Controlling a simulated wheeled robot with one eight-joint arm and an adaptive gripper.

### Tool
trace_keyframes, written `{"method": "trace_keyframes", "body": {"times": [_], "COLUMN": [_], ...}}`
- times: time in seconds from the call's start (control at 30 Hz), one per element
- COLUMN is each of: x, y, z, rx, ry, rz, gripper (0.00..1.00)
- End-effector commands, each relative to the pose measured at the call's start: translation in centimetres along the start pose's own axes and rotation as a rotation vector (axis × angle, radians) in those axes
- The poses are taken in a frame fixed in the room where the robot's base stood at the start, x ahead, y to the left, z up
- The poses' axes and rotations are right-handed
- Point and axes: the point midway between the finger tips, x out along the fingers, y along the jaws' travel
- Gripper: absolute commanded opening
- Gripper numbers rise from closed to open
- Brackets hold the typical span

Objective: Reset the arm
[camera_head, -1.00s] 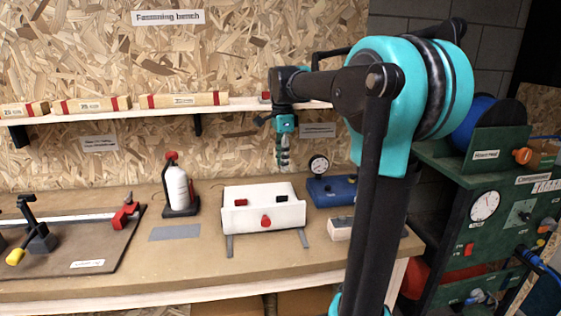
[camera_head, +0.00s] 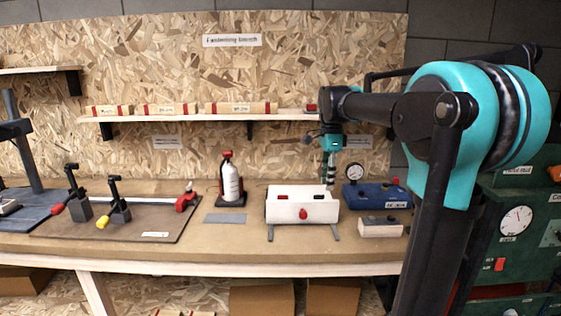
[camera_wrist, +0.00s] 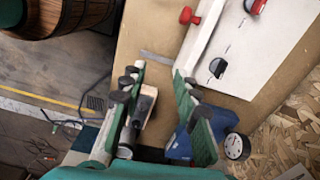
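My arm reaches in from the right in the head view, with its teal joint large in front. My gripper (camera_head: 330,182) hangs pointing down above the bench (camera_head: 250,250), between the white box (camera_head: 285,208) and the blue gauge unit (camera_head: 377,195). In the wrist view my gripper (camera_wrist: 160,70) has its two green fingers apart, with no held thing visible between them. The bench and a small block with a dark top (camera_wrist: 146,107) show beyond the gap. The white box (camera_wrist: 240,60) lies to the right of the fingers.
A white bottle (camera_head: 231,183) on a dark stand and a grey mat (camera_head: 225,218) are left of the box. A board with toggle clamps (camera_head: 115,228) is further left. A shelf (camera_head: 200,117) with long boxes runs behind my arm. A green gauge panel (camera_head: 515,220) stands right.

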Motion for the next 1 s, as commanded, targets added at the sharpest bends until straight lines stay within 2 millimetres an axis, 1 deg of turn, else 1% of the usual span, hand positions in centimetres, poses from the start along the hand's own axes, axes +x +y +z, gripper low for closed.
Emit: {"method": "trace_keyframes", "body": {"times": [0.07, 0.27, 0.43, 0.57, 0.67, 0.77, 0.87, 0.9, 0.97, 1.0], "x": [0.0, 1.7, 3.6, 5.6, 7.6, 10.0, 13.2, 14.8, 17.2, 18.7], "y": [0.0, 0.9, 2.0, 3.2, 4.6, 6.3, 8.8, 10.2, 12.4, 13.8], "z": [0.0, -0.2, -0.5, -0.7, -1.0, -1.2, -1.4, -1.5, -1.6, -1.7], "rx": [0.0, -0.086, -0.183, -0.288, -0.389, -0.512, -0.674, -0.753, -0.879, -0.962], "ry": [0.0, 0.001, 0.006, 0.013, 0.023, 0.04, 0.068, 0.085, 0.115, 0.137], "rz": [0.0, -0.021, -0.047, -0.073, -0.098, -0.127, -0.163, -0.179, -0.204, -0.219], "gripper": [0.31, 0.31, 0.31, 0.31, 0.31, 0.31, 0.31, 0.31, 0.31, 0.31]}}
